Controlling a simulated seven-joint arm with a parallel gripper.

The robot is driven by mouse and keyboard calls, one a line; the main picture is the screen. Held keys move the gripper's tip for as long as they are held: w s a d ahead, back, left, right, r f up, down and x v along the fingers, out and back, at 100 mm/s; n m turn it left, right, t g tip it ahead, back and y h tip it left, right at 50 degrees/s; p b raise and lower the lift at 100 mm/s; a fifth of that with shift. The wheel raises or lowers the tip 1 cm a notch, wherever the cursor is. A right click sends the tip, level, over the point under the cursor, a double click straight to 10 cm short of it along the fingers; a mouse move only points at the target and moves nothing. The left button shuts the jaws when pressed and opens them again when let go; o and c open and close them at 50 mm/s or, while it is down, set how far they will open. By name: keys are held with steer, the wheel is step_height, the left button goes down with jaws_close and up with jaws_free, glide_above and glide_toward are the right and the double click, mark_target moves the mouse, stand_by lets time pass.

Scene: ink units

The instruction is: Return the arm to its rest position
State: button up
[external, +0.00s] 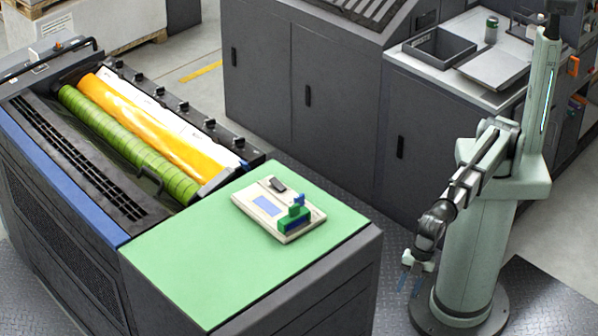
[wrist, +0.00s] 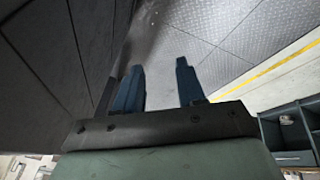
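My gripper (external: 411,284) hangs low beside my pale green column, pointing down toward the floor. In the wrist view, the two blue fingers of my gripper (wrist: 158,88) stand apart with nothing between them. The arm is folded downward, with the gripper to the right of the green-topped cabinet (external: 160,275) and clear of it. In the wrist view, grey tread-plate floor and a dark cabinet side show beyond the fingers.
A cream device (external: 262,222) with a green and blue part (external: 295,215) rests on the green top. The ink unit with a green roller (external: 130,150) and yellow-orange ink (external: 150,120) stands at left. A grey counter (external: 440,70) with a dark tray (external: 438,48) is behind.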

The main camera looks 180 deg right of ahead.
steer(key=s+a+f+g+y, duration=0.1)
steer(key=s+a+f, duration=0.3)
steer(key=a+f, duration=0.55)
steer(key=s+a+f+n+g+y, duration=0.15)
steer(key=s+a+f, duration=0.25)
steer(key=a+f, duration=0.55)
steer(key=s+a+f+g+y, duration=0.15)
steer(key=s+a+f, duration=0.35)
steer(key=f, duration=0.9)
steer(key=s+a+f+g, duration=0.2)
steer(key=s+a+f, duration=0.2)
steer(key=s, duration=0.5)
steer(key=s+a+f+g, duration=0.2)
steer(key=s+a+f, duration=0.3)
steer(key=s, duration=0.5)
steer(key=s+a+f+n+g+h, duration=0.1)
steer(key=s+a+f, duration=0.3)
steer(key=s, duration=0.5)
steer(key=a, duration=0.2)
steer(key=shift+s+a+f+g, duration=0.4)
